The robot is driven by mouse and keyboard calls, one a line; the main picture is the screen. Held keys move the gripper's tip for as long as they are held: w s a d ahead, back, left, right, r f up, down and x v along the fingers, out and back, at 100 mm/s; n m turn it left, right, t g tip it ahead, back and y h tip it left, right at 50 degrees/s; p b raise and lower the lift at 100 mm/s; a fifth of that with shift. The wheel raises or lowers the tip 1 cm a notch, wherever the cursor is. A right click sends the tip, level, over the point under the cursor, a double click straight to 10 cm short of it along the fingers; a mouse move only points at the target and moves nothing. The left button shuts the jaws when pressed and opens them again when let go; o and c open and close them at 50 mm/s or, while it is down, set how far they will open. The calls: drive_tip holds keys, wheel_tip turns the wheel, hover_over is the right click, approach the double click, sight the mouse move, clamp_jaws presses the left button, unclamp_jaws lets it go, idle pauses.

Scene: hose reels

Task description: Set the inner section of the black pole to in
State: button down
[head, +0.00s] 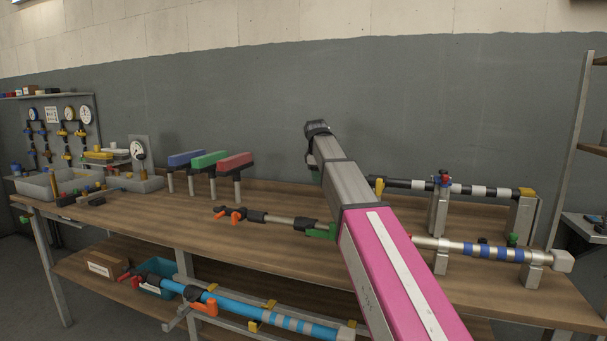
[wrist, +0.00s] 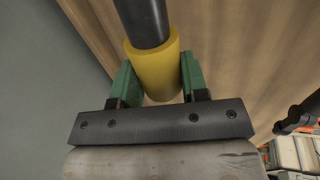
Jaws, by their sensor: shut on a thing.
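The black pole (head: 430,185) lies roughly level at the back right of the bench, with white bands on its right part and a yellow piece (head: 527,192) at its right end. A plain dark rod (wrist: 143,20) runs out of the grip.
Grey posts (head: 438,212) hold the black pole. A silver pole with blue bands (head: 490,251) lies in front, partly behind my arm. Blue, green and red-topped stands (head: 208,160) are further left. A light-blue pole (head: 250,307) lies on the lower shelf.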

drive_tip(key=shift+s+d, duration=0.25)
drive_tip(key=shift+d, duration=0.45)
drive_tip(key=shift+s+d, duration=0.3)
drive_tip(key=shift+d, duration=0.45)
drive_tip(key=shift+s+d, duration=0.25)
drive_tip(key=shift+d, duration=0.45)
drive_tip(key=c, duration=0.6)
unclamp_jaws()
drive_tip(key=v, duration=1)
drive_tip(key=shift+s+r, duration=0.1)
drive_tip(key=shift+r, duration=0.25)
